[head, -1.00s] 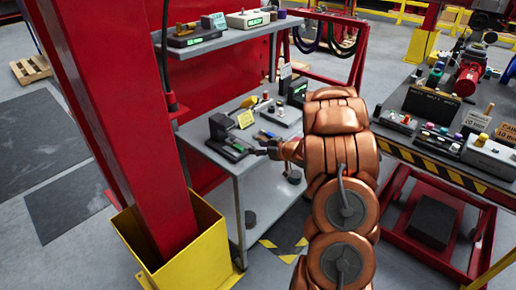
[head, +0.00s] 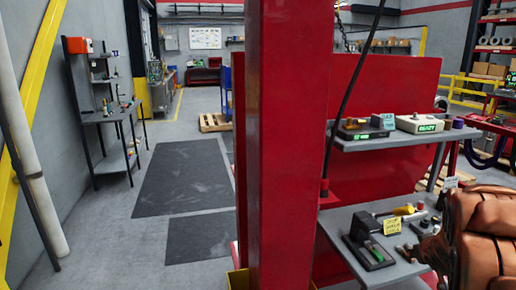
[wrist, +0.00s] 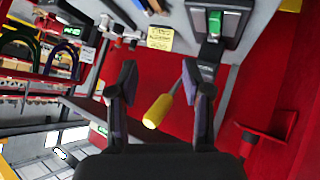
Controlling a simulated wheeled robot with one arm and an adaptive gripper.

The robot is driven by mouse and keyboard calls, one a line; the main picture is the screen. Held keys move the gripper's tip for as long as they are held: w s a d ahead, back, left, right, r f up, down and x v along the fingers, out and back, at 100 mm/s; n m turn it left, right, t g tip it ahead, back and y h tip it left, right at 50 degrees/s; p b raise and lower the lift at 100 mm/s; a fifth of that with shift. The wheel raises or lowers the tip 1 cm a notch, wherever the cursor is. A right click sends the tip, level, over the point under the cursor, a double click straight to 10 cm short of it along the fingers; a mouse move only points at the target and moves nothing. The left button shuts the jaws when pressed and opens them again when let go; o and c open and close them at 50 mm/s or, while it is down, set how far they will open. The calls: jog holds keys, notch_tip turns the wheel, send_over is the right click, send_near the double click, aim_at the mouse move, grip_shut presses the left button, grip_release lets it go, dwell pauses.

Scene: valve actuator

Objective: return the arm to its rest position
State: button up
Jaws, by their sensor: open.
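My gripper (wrist: 158,78) shows in the wrist view with its two dark fingers wide apart and nothing clasped between them. A yellow-handled tool (wrist: 158,110) appears beyond the gap, apart from the fingers. In the head view my copper-coloured arm fills the lower right corner, partly cut off by the frame. Its gripper end is small and hard to make out beside the lower shelf of the grey bench (head: 340,222).
A black device with a green part (head: 370,250) and a yellow note (head: 392,226) are on the bench close to my arm. An upper shelf (head: 405,138) holds boxes with green displays. A red post (head: 285,140) stands left of the bench. Floor with dark mats (head: 182,178) is clear farther left.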

jog(key=s+a+r+g+y, duration=0.1)
jog(key=s+a+g, duration=0.4)
jog(key=s+a, duration=1)
jog(key=s+a+r+g+y, duration=0.2)
jog(key=s+a+g, duration=0.4)
jog(key=s+a, duration=1)
jog(key=s+y, duration=0.1)
jog(key=s, duration=0.7)
jog(key=shift+s+r, duration=0.2)
jog(key=shift+r, duration=0.05)
